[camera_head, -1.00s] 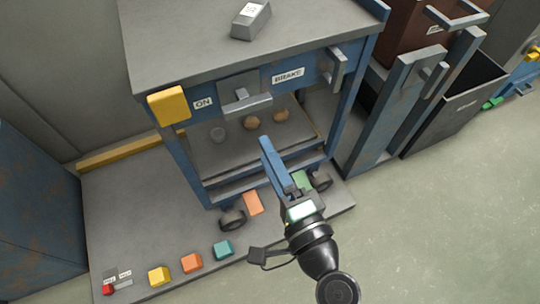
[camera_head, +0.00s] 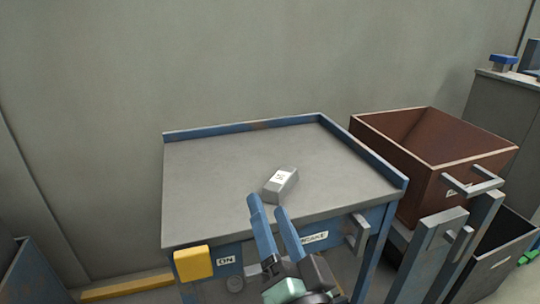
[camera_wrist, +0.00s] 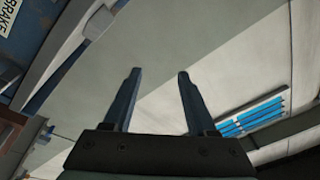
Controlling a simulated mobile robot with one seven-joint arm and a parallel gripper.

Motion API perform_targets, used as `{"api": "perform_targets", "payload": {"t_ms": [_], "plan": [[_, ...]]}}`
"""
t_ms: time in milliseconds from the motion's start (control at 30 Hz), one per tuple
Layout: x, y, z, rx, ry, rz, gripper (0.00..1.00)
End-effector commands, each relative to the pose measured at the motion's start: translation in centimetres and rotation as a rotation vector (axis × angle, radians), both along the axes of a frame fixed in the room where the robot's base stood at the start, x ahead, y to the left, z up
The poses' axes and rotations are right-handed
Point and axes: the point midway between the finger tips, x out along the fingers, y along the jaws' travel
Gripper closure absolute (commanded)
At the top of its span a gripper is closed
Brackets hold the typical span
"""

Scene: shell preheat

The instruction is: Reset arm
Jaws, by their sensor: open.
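My gripper (camera_head: 266,204) is in front of the blue-framed cart, at the bottom middle of the head view. Its two blue fingers point up, apart and with nothing between them. In the wrist view my gripper (camera_wrist: 157,75) also shows spread, empty fingers. A grey block (camera_head: 281,184) with a white label lies on the cart's grey top (camera_head: 220,170), just beyond the fingertips in the picture. I cannot tell the exact gap between them.
A yellow block (camera_head: 193,263) sits at the cart's front left, beside the ON label (camera_head: 226,260). A grey handle (camera_head: 356,234) sticks out at the front right. A brown bin (camera_head: 435,150) and a dark bin (camera_head: 497,255) stand to the right. The cart top is mostly clear.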

Motion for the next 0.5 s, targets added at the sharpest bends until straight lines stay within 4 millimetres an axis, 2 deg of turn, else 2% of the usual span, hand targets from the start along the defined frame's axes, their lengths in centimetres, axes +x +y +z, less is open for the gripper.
{"api": "perform_targets", "payload": {"t_ms": [33,100,200,300,367,500], "plan": [[0.3,0.5,4.8,-0.105,-0.103,-0.044,0.43],[0.0,0.8,10.1,-0.237,-0.222,-0.123,0.43],[-1.4,1.0,17.0,-0.384,-0.375,-0.250,0.43],[-3.6,1.0,22.8,-0.488,-0.506,-0.380,0.43],[-5.2,0.9,25.9,-0.534,-0.576,-0.458,0.43],[-9.7,0.5,32.1,-0.611,-0.719,-0.644,0.43]]}}
